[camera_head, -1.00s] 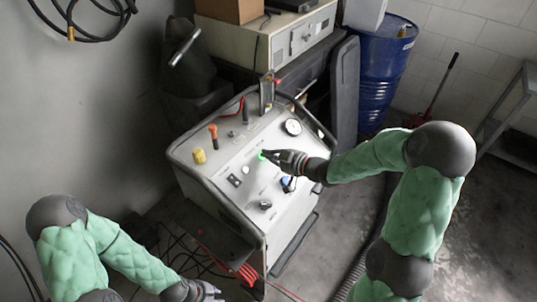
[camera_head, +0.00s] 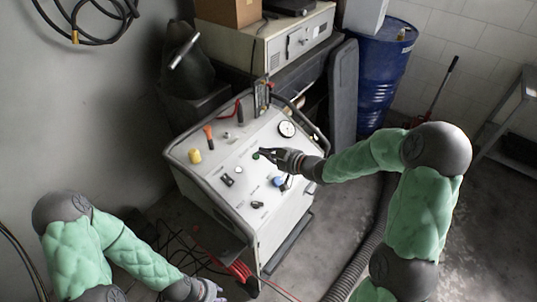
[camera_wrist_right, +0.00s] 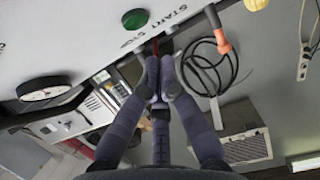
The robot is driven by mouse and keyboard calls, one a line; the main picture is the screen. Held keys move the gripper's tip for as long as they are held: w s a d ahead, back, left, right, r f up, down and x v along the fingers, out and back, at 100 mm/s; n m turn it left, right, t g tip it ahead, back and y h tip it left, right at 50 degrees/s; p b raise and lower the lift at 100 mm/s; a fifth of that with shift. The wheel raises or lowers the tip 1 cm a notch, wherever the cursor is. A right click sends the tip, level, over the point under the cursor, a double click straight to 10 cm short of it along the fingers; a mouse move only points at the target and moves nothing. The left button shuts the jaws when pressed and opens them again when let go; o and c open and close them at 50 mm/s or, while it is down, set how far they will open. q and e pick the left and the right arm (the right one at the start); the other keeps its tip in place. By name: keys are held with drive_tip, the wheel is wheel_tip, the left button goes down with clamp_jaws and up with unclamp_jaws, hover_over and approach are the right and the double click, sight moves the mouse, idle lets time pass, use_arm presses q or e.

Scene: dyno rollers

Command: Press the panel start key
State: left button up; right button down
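The start key is a round dark green button (camera_head: 256,156) on the white sloped panel (camera_head: 238,168). In the right wrist view the green button (camera_wrist_right: 135,19) sits beside printed START and STOP lettering. My right gripper (camera_head: 265,153) has its fingertips just right of the button in the head view; whether they touch it cannot be told. In the right wrist view the right gripper's fingertips (camera_wrist_right: 160,66) are close together, with nothing between them, and lie below the button in the picture. My left gripper (camera_head: 210,290) is low at the bottom edge, partly cut off, away from the panel.
The panel also carries a gauge (camera_head: 286,129), a yellow knob (camera_head: 194,156), an orange-handled lever (camera_head: 209,136) and a blue knob (camera_head: 278,181). A blue drum (camera_head: 383,72) stands behind. Cables lie on the floor left of the cabinet.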

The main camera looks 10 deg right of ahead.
drive_tip(key=p+v, duration=0.2)
drive_tip(key=v, duration=0.7)
drive_tip(key=shift+s+d, duration=0.15)
idle(0.5)
